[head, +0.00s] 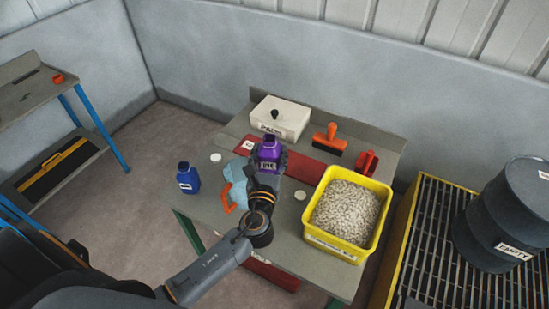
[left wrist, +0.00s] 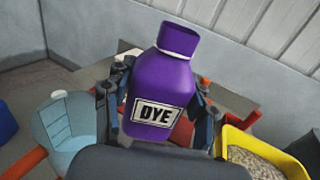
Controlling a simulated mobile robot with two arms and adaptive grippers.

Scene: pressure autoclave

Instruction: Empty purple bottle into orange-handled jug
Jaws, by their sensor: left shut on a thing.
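The purple bottle (head: 269,150), labelled DYE, is held in my left gripper (head: 267,166) above the bench. In the left wrist view the purple bottle (left wrist: 160,85) stands nearly upright, slightly tilted, between the two fingers of my left gripper (left wrist: 160,110). Whether its top is capped or open I cannot tell. The pale blue jug (head: 236,170) stands on the bench just left of the gripper, with its orange handle (head: 228,199) toward me; my arm partly hides it. The jug (left wrist: 68,125) also shows at the left of the wrist view. My right gripper is out of view.
A blue bottle (head: 188,178) stands at the bench's left edge. A yellow bin of pale granules (head: 330,244) is at the right. Behind are a white box (head: 281,118), an orange-handled brush (head: 329,138) and a red tool (head: 366,163). A dark drum (head: 505,215) stands on a grating.

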